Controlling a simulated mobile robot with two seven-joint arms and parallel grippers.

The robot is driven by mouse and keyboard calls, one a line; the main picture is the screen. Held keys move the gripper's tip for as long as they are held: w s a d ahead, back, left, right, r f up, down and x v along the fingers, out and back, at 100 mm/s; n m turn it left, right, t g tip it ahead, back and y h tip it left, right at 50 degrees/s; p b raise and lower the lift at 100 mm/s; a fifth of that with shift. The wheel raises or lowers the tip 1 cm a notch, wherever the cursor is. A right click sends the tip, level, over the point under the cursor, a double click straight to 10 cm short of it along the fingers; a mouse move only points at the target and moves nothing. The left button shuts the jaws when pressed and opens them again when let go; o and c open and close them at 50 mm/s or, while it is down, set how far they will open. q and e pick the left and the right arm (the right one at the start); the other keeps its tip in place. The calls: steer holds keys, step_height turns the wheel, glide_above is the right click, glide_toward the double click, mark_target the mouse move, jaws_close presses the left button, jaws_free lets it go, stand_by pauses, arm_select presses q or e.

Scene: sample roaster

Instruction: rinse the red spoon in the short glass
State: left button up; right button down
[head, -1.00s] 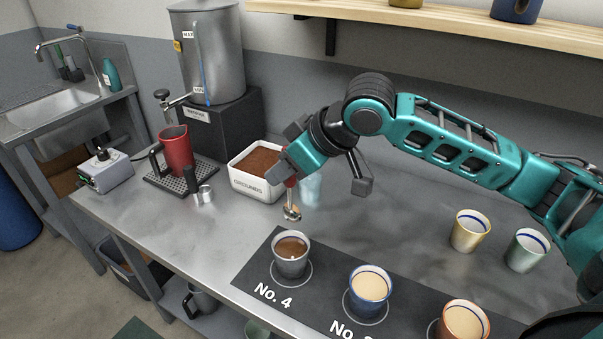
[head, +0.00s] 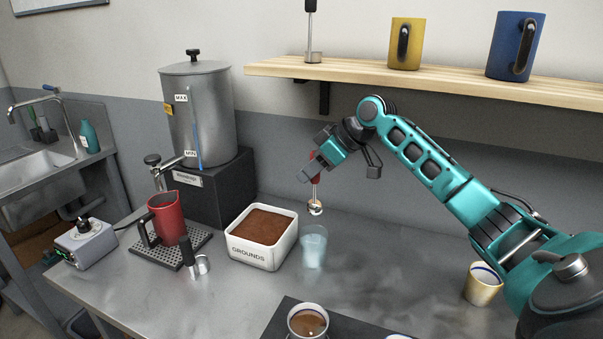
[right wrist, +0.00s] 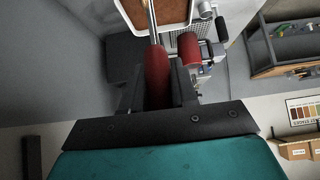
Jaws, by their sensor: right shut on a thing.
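My right gripper (head: 318,170) is shut on the red handle of the red spoon (head: 316,205). The spoon hangs with its metal bowl down, just above the rim of the short glass (head: 313,248). The glass is clear with pale bluish contents and stands on the counter right of the grounds box. In the right wrist view the red spoon handle (right wrist: 157,75) lies between the fingers; the glass cannot be made out there. My left gripper is not in view.
The white grounds box (head: 262,257) stands left of the glass. A red pitcher (head: 167,218) sits on a drip tray under the urn (head: 200,115). A cup (head: 308,322) with brown liquid stands in front. A yellow-white cup (head: 482,285) is at right. The shelf (head: 440,81) hangs above.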

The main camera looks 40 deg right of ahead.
mark_target(311, 212)
steer(key=shift+f+b, duration=2)
steer(key=shift+f, duration=3.85)
